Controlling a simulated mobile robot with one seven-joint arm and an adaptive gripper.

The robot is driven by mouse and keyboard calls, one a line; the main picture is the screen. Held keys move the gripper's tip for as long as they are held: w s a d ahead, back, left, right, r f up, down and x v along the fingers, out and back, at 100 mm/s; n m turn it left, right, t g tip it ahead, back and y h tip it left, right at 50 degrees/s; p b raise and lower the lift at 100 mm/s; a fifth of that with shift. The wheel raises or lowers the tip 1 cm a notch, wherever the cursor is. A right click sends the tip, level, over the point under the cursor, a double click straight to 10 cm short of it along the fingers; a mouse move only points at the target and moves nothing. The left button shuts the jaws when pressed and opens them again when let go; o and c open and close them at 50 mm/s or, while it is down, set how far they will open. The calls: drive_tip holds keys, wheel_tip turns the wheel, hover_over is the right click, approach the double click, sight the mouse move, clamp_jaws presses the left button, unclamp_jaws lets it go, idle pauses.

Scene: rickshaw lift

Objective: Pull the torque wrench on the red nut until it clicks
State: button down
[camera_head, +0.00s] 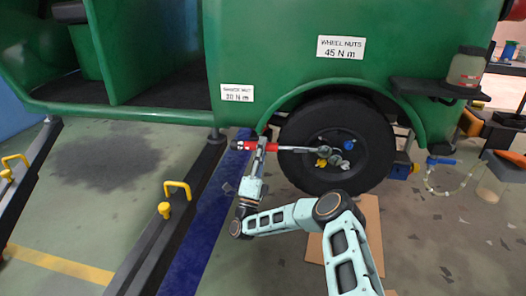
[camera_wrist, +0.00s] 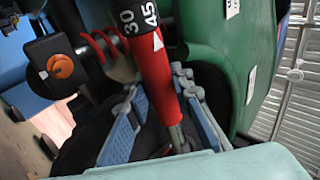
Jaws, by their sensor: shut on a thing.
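The torque wrench (camera_head: 290,149) runs roughly level across the front of the wheel, its head at the hub. Its red grip lies left of the tyre, and its silver shaft points right. My gripper (camera_head: 262,144) is shut on the wrench near the red grip. In the wrist view the red grip (camera_wrist: 152,75) passes between the fingers of my gripper (camera_wrist: 158,88). A black collar marked 30 and 45 (camera_wrist: 138,18) shows there, with a white arrow on the red just below 45. The red nut cannot be made out; the wrench head may cover it.
Blue (camera_head: 349,145) and yellow (camera_head: 322,162) nuts show on the wheel (camera_head: 305,175). The green rickshaw body (camera_head: 280,60) hangs above, with a sign reading wheel nuts 45 N m (camera_head: 341,47). A dark ramp rail (camera_head: 175,205) stands left. Cardboard (camera_head: 370,225) lies below the wheel.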

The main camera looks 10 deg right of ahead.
drive_tip(key=shift+r+m+g+h, duration=0.3)
drive_tip(key=shift+r+m+h, duration=0.1)
drive_tip(key=shift+r+m, duration=0.2)
drive_tip(key=shift+n+y, duration=0.3)
drive_tip(key=shift+n, duration=0.4)
